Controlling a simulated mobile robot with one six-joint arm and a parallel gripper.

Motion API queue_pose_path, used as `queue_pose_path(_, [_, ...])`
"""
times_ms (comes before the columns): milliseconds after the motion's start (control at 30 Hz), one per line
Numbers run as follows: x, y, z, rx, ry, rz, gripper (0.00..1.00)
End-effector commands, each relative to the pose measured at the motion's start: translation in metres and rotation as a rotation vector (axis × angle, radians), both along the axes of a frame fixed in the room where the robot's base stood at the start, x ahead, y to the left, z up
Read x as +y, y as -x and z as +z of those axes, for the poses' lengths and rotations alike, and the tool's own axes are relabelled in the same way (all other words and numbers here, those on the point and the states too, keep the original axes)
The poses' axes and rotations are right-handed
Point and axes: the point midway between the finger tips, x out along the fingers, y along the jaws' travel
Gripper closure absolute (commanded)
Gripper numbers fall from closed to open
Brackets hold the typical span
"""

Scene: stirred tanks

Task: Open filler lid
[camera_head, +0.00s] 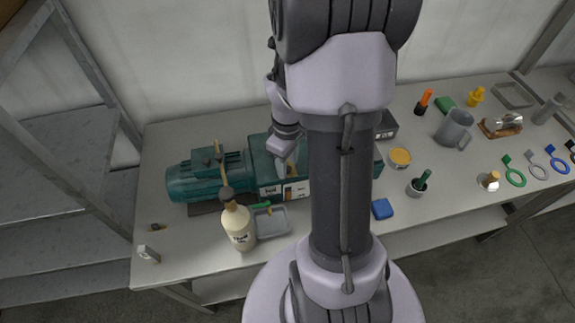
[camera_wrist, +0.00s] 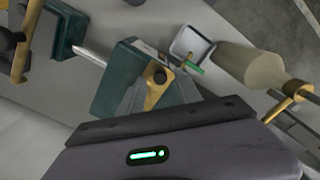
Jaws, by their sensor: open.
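In the wrist view a brass filler lid (camera_wrist: 152,96) with a dark round knob lies on top of a dark green housing (camera_wrist: 112,83). My gripper (camera_wrist: 161,82) is open, with one grey finger on each side of the lid. I cannot tell whether the fingers touch it. In the head view my gripper (camera_head: 287,165) is over the green housing (camera_head: 262,160) on the bench, and the lid is hidden behind it. A teal motor (camera_head: 200,180) is joined to the left of the housing.
A cream bottle (camera_head: 238,228) and a grey tray (camera_head: 271,222) stand in front of the housing. A brass lever (camera_head: 219,162) rises near the motor. A yellow-topped tin (camera_head: 400,158), a blue block (camera_head: 382,209) and a grey jug (camera_head: 455,130) are to the right. The bench's front left is mostly clear.

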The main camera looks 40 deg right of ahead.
Motion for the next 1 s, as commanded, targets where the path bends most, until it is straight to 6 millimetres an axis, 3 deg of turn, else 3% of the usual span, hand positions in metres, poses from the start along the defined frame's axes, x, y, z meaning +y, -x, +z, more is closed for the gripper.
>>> queue_pose_path(300, [0.0001,0.0002,-0.0046,0.000,0.000,0.000,0.59])
queue_pose_path(533, [0.0002,0.0001,-0.0044,0.000,0.000,0.000,1.00])
queue_pose_path(1000, [0.0001,0.0000,-0.0043,0.000,0.000,0.000,1.00])
